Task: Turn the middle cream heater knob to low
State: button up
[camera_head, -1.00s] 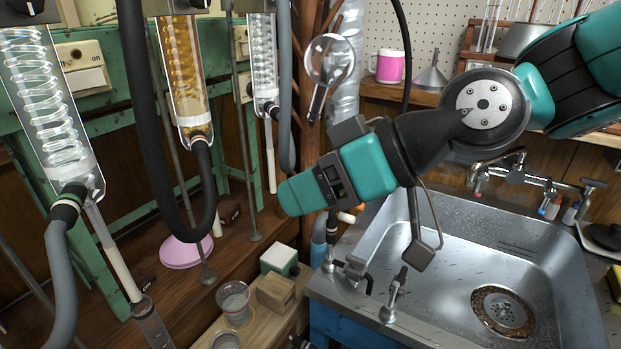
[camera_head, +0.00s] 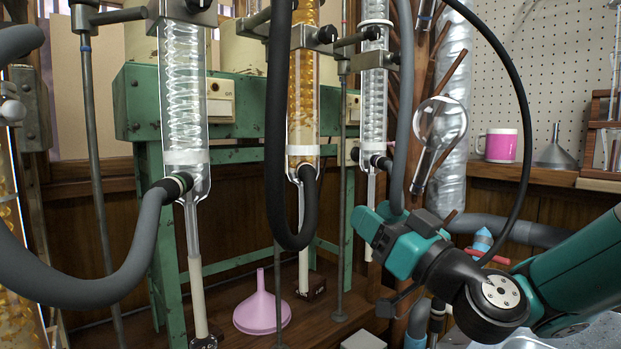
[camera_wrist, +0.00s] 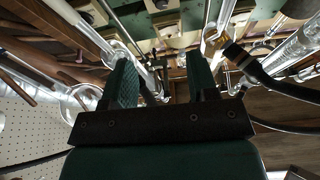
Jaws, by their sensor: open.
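Cream heater boxes are fixed along the green frame (camera_head: 180,102). One cream box (camera_head: 220,100) with an "ON" mark and a small knob shows left of the amber condenser. Another cream box (camera_head: 352,110) is partly hidden behind the right-hand glass condenser. I cannot tell for sure which box is the middle one, and its knob setting is not readable. My gripper (camera_head: 372,222) is low and right of the condensers, apart from the boxes. In the wrist view, my gripper (camera_wrist: 163,82) has its two green fingers spread with nothing held. A cream box (camera_wrist: 175,40) shows beyond them.
A clear condenser (camera_head: 184,90), an amber condenser (camera_head: 303,90) and dark hoses hang in front of the frame. A round glass flask (camera_head: 440,122) hangs just above and right of my gripper. A pink funnel (camera_head: 262,308) stands on the bench.

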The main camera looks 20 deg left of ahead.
jog(key=p+x, duration=1.5)
jog(key=x, duration=0.2)
jog(key=shift+f, duration=0.1)
jog(key=c, duration=0.9)
